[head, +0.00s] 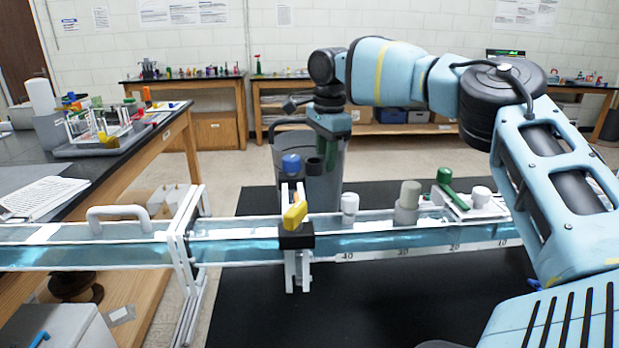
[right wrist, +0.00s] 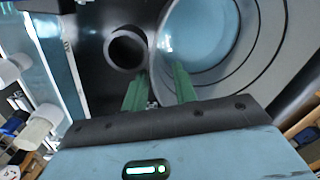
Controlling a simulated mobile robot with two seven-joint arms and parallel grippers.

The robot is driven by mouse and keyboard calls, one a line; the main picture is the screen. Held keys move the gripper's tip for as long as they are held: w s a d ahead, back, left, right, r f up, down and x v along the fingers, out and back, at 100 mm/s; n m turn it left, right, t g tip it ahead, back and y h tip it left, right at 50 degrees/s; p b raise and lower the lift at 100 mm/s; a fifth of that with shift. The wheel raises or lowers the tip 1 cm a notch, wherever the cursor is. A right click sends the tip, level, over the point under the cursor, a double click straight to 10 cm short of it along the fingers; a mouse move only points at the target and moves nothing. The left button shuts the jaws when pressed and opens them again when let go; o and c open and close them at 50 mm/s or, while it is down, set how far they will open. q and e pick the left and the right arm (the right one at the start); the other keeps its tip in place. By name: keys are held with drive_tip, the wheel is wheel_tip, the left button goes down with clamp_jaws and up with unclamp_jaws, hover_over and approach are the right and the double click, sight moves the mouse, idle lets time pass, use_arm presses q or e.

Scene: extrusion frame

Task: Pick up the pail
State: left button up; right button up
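The pail (head: 322,188) is a grey, translucent-looking bucket standing behind the clear water channel in the head view. The channel's fittings hide part of its front. In the right wrist view the pail (right wrist: 236,78) shows from above as a large round opening with a pale blue inside. My right gripper (head: 328,155) reaches down at the pail's rim. In the right wrist view its two green fingers (right wrist: 162,70) are apart, with the pail's near rim edge between or just beside them; contact cannot be told. My left gripper is not in view.
The clear channel (head: 400,241) with blue water runs across the front, with a blue-and-yellow valve fitting (head: 296,215) and several knobs on it. A cluttered bench (head: 133,140) stands at left.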

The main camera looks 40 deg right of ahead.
sight(323, 190)
drive_tip(key=shift+w+d+f, duration=0.1)
drive_tip(key=shift+d+f, duration=0.05)
drive_tip(key=shift+f, duration=1.25)
drive_tip(key=shift+c, duration=0.3)
clamp_jaws()
drive_tip(key=shift+r, duration=0.1)
